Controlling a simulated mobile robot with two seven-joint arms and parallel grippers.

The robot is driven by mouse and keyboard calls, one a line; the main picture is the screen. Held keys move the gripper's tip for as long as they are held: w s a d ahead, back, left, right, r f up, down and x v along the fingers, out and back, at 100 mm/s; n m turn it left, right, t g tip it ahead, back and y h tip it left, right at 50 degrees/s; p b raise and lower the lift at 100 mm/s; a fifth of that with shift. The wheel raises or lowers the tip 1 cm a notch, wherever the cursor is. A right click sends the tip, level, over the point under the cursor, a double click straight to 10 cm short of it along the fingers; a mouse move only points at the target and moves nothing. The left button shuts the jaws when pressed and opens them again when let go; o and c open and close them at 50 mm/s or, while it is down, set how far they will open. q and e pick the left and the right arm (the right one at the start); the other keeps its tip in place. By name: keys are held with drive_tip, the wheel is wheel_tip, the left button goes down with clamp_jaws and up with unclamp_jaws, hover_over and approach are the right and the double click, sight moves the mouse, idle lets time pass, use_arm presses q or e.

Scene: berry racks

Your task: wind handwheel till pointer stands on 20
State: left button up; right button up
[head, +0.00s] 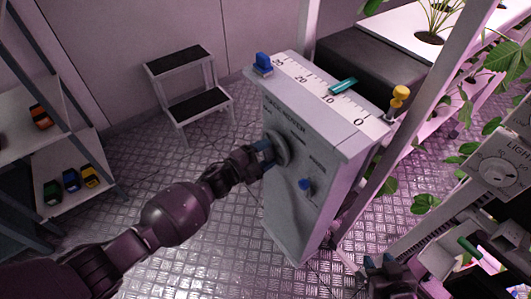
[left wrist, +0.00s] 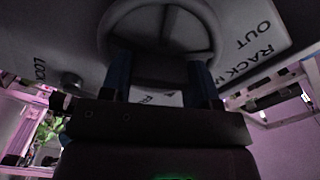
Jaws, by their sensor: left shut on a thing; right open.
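The grey cabinet marked RACK MOVER (head: 300,215) stands upright in the middle of the head view. Its top carries a white scale (head: 312,86) marked 0 to 30. The teal pointer (head: 344,85) lies across the scale between 10 and 20, nearer 10. The round grey handwheel (head: 283,146) is on the front face. My left gripper (head: 266,153) is shut at the handwheel; the left wrist view shows its blue fingers (left wrist: 162,82) against the wheel (left wrist: 160,12). What they grip exactly is partly hidden. My right gripper (head: 381,262) is open and empty, low at the right.
A step stool (head: 187,100) is behind; shelves (head: 75,170) stand left. Plants and a LIGHT box (head: 499,168) are right.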

use_arm(q)
drive_tip(key=shift+n, duration=0.9)
drive_tip(key=n+p, duration=0.1)
drive_tip(key=n, duration=0.3)
drive_tip(key=shift+n, duration=0.3)
use_arm(e)
drive_tip(key=shift+r, duration=0.4)
use_arm(q)
drive_tip(key=o, duration=0.9)
drive_tip(key=shift+p+v, duration=0.6)
drive_tip(key=shift+v, duration=4.8)
use_arm(e)
drive_tip(key=shift+s+d+r, duration=0.15)
drive_tip(key=shift+s+r, duration=0.05)
drive_tip(key=shift+r, duration=0.1)
drive_tip(key=shift+c, duration=0.2)
